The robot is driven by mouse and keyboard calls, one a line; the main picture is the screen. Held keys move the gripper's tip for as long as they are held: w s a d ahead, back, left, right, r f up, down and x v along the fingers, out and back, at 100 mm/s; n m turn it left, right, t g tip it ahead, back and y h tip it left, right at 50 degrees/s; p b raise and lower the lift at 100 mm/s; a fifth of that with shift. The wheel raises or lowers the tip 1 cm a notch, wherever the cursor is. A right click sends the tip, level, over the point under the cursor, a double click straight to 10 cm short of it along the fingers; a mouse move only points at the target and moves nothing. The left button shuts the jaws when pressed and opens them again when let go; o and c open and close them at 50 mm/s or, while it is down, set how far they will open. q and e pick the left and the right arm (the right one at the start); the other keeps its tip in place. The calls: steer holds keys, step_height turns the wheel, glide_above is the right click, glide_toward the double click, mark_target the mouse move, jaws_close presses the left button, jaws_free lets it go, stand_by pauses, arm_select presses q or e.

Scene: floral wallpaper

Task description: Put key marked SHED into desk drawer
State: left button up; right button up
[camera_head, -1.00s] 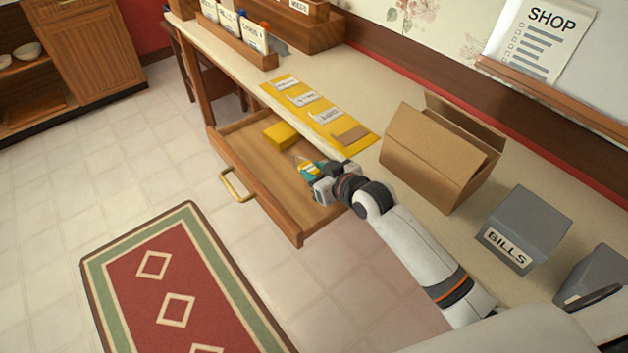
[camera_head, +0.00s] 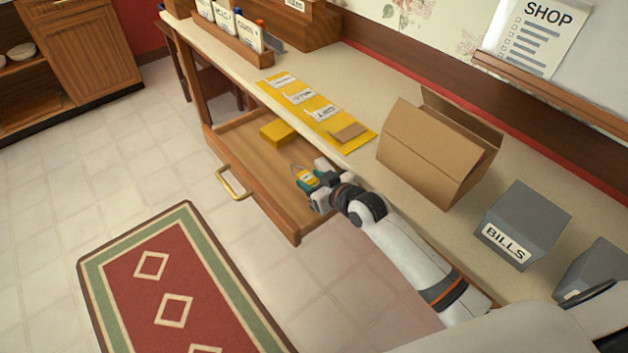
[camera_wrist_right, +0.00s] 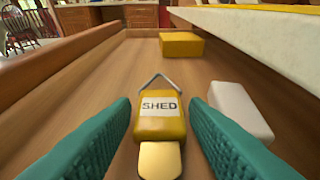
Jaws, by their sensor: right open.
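The key marked SHED (camera_wrist_right: 161,116), with a yellow tag, white label and wire loop, shows between my right gripper's fingers in the right wrist view. It is also in the head view (camera_head: 306,179). My right gripper (camera_head: 312,184) is over the open drawer; its teal fingers (camera_wrist_right: 160,135) stand apart with gaps on both sides of the tag. I cannot tell whether the key touches the drawer bottom. The desk drawer (camera_head: 268,205) is pulled out, its handle (camera_head: 235,186) toward the rug. My left gripper is not in view.
A yellow block (camera_head: 278,133) and a white block (camera_wrist_right: 240,110) lie in the drawer. A yellow mat (camera_head: 347,145) with labels and a brown block is on the desk. An open cardboard box (camera_head: 428,155) and grey BILLS box (camera_head: 520,222) stand to the right.

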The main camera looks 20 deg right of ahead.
steer(key=shift+r, duration=0.15)
steer(key=p+v, duration=0.1)
steer(key=v, duration=1.1)
stand_by(0.9)
